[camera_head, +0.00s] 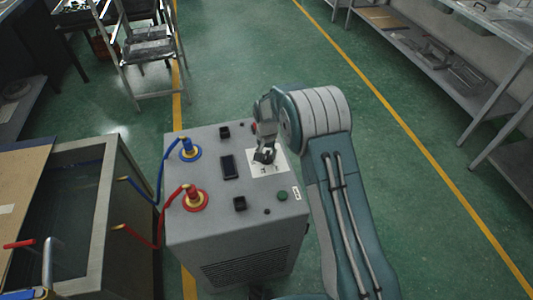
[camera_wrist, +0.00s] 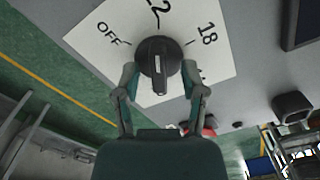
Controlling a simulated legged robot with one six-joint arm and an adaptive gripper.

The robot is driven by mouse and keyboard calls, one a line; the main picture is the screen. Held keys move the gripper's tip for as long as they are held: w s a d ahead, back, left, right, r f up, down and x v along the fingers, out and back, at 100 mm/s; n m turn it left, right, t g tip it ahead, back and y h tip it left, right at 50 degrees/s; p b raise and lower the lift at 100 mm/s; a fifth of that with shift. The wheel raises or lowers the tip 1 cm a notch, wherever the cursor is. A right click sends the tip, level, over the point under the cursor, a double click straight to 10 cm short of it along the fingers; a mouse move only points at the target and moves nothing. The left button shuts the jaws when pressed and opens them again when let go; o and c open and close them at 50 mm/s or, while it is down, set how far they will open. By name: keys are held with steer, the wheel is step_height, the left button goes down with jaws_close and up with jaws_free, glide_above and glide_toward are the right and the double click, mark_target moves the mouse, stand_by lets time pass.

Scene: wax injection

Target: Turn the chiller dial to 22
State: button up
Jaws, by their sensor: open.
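The chiller (camera_head: 215,240) is a grey box below me in the head view. Its black dial (camera_wrist: 158,58) sits on a white label plate (camera_wrist: 90,35) marked OFF, 18 and a partly cut-off number starting with 2. My gripper (camera_wrist: 160,80) is open, with one finger on each side of the dial. The fingertips are close to its sides; I cannot tell whether they touch. A pale mark shows on the dial's lower part, but its exact setting is unclear. In the head view my gripper (camera_head: 265,152) is over the plate and mostly hides the dial.
The chiller top also carries a blue fitting (camera_head: 189,151), a red fitting (camera_head: 195,198), a dark display (camera_head: 230,167) and a green button (camera_head: 282,195). Hoses run left to a tank (camera_head: 100,215). A ladder (camera_head: 148,50) stands behind. Green floor is open to the right.

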mark_target(266, 154)
jaws_close()
steer(key=shift+m, duration=0.3)
jaws_free()
step_height(266, 154, up, 12)
steer(key=shift+a, duration=0.15)
stand_by(0.6)
